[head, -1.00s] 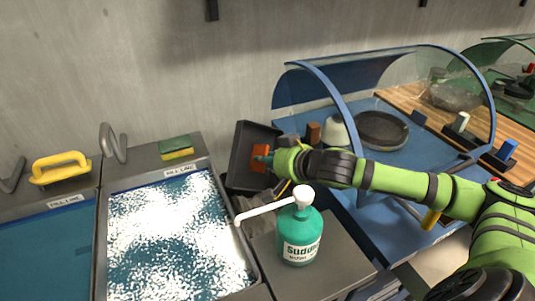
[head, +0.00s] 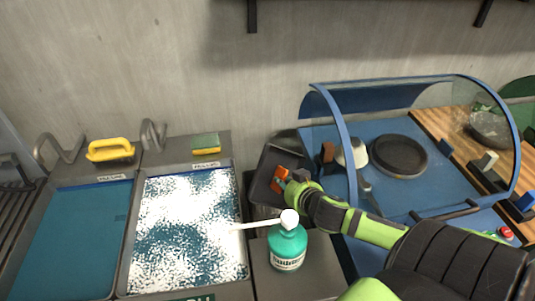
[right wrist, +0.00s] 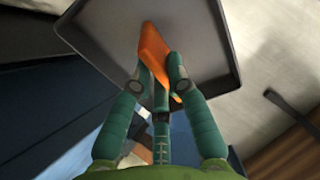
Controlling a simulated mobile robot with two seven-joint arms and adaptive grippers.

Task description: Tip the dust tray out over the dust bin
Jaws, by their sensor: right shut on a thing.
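My right gripper (head: 284,184) is shut on the orange handle (head: 279,175) of the dark grey dust tray (head: 262,184). The tray hangs tilted between the right-hand sink and the blue glass-covered counter, behind the soap bottle. In the right wrist view, the fingers (right wrist: 158,78) pinch the orange handle (right wrist: 152,45), and the tray (right wrist: 205,40) spreads out beyond them. I see no dust on the tray face there. I cannot make out the dust bin; the tray and arm may hide it. My left gripper is not in view.
A teal soap bottle (head: 287,248) with a white spout stands close in front of the tray. The foam-filled sink (head: 190,230) is to its left. The curved glass cover (head: 420,95) stands to the right, over a dark pan (head: 398,156) and a pale bowl.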

